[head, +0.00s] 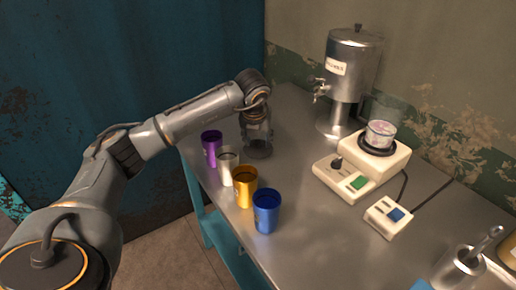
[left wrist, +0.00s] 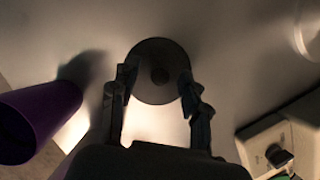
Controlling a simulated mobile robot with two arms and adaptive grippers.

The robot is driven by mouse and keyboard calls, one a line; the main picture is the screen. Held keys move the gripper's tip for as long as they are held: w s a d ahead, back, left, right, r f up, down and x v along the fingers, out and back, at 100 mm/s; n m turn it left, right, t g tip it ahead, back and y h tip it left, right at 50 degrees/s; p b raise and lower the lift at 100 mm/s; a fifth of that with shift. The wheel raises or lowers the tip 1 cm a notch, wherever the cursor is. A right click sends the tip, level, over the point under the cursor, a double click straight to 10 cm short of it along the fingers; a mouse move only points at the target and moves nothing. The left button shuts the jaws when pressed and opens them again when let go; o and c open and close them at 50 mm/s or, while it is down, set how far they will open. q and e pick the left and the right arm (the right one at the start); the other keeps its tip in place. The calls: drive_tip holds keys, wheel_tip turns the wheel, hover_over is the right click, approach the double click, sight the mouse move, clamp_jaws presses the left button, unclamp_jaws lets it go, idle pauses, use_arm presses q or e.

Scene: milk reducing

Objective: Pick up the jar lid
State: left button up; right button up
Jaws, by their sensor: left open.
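The jar lid, a dark round disc with a small knob in its middle, lies on the metal table (head: 310,238) below my left gripper (head: 257,138). It shows in the head view (head: 259,151) partly behind the fingers, and in the left wrist view (left wrist: 160,55) between and just beyond the fingertips. My left gripper is open, pointing down, with one finger on each side of the lid in the left wrist view (left wrist: 158,85). I cannot tell whether the fingers touch it. My right gripper is out of view.
Purple (head: 211,146), whitish (head: 227,170), yellow (head: 244,190) and blue (head: 266,214) cups line the table's left edge. A metal dispenser (head: 352,75) stands behind. A white device (head: 345,178) bears a clear jar (head: 380,134). A small cabled box (head: 388,217) sits nearer. The middle front is clear.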

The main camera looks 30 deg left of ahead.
use_arm(q)
clamp_jaws()
drive_tip(key=shift+r, duration=0.1)
